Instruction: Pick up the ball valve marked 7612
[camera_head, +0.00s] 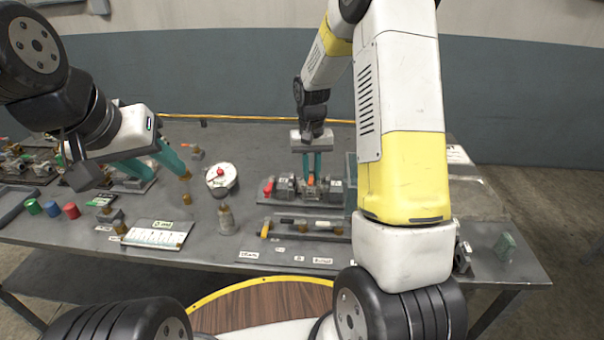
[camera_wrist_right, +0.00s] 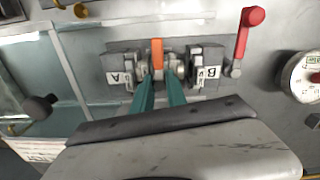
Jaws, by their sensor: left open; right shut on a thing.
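My right gripper (camera_head: 312,178) reaches down into a grey fixture with two blocks at the back of the table. In the right wrist view my right gripper (camera_wrist_right: 161,82) is shut on a metal valve (camera_wrist_right: 146,68) with an orange handle (camera_wrist_right: 157,52). The valve sits between the blocks labelled A (camera_wrist_right: 118,68) and B (camera_wrist_right: 208,68). The fingers hide part of its body. No number 7612 is legible on it. My left gripper (camera_head: 168,176) is open over the left half of the table, with a brass piece (camera_head: 187,197) showing below one fingertip.
A red lever (camera_wrist_right: 243,35) stands beside block B. A round white device (camera_head: 221,178) with a red button is left of the fixture. In front lie a yellow-handled part (camera_head: 265,229), a labelled card (camera_head: 158,235) and coloured cylinders (camera_head: 71,210). The table's front right is mostly clear.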

